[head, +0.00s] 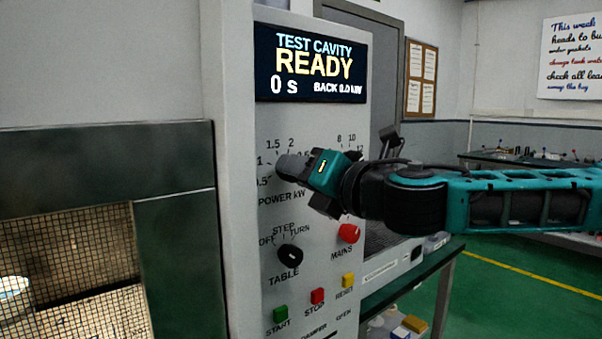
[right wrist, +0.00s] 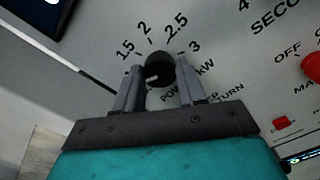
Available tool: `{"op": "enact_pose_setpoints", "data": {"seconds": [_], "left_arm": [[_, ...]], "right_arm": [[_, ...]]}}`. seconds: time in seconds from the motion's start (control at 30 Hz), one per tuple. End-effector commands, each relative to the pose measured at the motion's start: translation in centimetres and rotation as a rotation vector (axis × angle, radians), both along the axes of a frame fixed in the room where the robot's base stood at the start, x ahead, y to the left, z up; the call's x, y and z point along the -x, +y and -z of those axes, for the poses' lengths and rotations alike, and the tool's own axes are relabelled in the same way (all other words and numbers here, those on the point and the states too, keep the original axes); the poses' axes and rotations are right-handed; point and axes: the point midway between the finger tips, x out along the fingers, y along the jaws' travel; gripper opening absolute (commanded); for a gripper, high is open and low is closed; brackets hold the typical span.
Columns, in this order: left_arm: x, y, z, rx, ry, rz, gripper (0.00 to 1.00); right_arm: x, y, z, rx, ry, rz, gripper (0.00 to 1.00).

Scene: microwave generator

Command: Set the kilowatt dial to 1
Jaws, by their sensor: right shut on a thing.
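The kilowatt dial is a round black knob (right wrist: 158,70) on the grey control panel (head: 262,225). My right gripper (right wrist: 158,74) is shut on it, with one finger on each side. Marks 1.5, 2, 2.5 and 3 show around the dial in the right wrist view. A short pale line shows on the knob's lower left there; the mark it points to is hidden by the fingers. In the head view my right gripper (head: 291,167) covers the dial, with 1.5, 2 and 1 showing beside it above "POWER kW". My left gripper is not in view.
The display (head: 311,65) reads READY, 0 s. Below my right gripper are the black table knob (head: 289,254), red mains knob (head: 348,233) and green start (head: 280,314), red stop (head: 317,296) and yellow reset (head: 348,280) buttons. A mesh-windowed door (head: 175,250) stands left.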

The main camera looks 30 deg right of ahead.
Motion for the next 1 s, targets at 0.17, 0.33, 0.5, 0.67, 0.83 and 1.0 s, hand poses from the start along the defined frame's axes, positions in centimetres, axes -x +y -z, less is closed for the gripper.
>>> {"op": "enact_pose_setpoints", "data": {"seconds": [0.17,0.33,0.5,0.67,0.83,1.0], "left_arm": [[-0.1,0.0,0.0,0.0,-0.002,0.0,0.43],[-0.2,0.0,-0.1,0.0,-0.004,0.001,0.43],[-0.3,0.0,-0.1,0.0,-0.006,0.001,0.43],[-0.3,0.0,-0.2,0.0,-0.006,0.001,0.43],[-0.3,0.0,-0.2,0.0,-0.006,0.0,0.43],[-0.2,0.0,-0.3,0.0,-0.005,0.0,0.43]], "right_arm": [[0.0,0.0,0.0,0.001,-0.001,0.001,0.54],[0.0,0.0,0.0,0.001,-0.001,0.001,0.66],[0.0,0.0,0.0,0.001,-0.001,0.001,0.66],[0.3,-0.2,-0.1,-0.001,-0.003,0.006,0.66],[1.1,-0.7,-0.3,-0.006,-0.007,0.017,0.66],[2.0,-0.7,-0.2,-0.007,-0.006,0.015,0.66]]}}
